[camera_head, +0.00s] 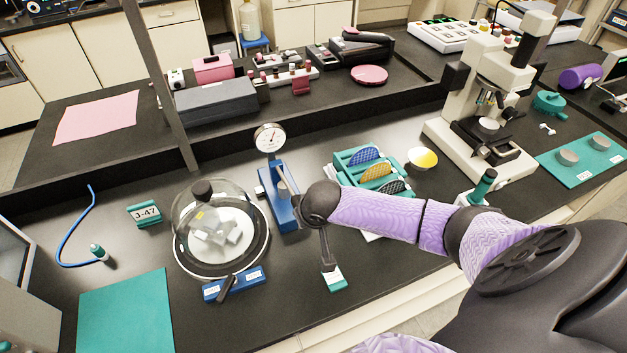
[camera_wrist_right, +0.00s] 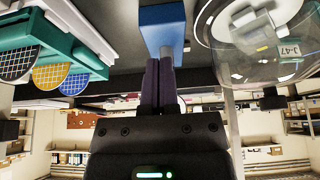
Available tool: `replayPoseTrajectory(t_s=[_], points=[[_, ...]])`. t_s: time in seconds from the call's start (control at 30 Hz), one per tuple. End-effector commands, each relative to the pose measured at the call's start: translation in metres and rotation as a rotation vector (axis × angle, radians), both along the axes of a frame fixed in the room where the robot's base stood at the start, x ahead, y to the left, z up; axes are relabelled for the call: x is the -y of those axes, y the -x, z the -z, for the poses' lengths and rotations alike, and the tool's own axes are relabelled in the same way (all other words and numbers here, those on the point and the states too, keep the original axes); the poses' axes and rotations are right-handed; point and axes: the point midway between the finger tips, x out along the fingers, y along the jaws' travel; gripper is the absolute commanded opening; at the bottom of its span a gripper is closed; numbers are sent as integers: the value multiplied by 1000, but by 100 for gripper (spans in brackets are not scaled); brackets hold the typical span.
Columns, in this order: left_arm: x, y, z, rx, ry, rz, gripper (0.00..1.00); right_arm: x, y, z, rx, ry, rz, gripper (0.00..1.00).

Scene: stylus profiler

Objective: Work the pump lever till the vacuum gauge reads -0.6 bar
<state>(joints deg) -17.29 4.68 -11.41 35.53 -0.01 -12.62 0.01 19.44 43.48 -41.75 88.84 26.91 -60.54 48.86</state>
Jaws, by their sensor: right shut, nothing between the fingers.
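The hand pump (camera_head: 278,192) is an upright blue block on the bench, with a round white vacuum gauge (camera_head: 270,138) above it. The gauge's needle is too small to read. A thin grey bar (camera_head: 287,178) slants along the pump's right side; it looks like the lever, partly hidden by my right wrist. My right gripper (camera_wrist_right: 158,65) is shut and empty, its fingertips close to the blue pump (camera_wrist_right: 162,25) in the right wrist view; contact cannot be told. In the head view its fingers are largely hidden. My left gripper is out of view.
A glass bell jar (camera_head: 220,230) stands left of the pump, with a blue valve block (camera_head: 250,283) in front. A teal wafer rack (camera_head: 350,165) and a yellow-filled dish (camera_head: 422,158) stand right. The profiler (camera_head: 490,100) is farther right. A teal mat (camera_head: 125,315) lies front left.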

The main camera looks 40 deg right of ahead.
Motion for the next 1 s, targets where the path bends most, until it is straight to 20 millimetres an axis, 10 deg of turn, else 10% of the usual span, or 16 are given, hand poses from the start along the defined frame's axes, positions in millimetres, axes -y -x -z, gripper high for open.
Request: replayPoseTrajectory(t_s=[0.3,1.0], points=[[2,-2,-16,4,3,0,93,-7,30,-45,6,1,0,0],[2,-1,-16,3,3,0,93,-8,33,-49,8,1,1,0]])
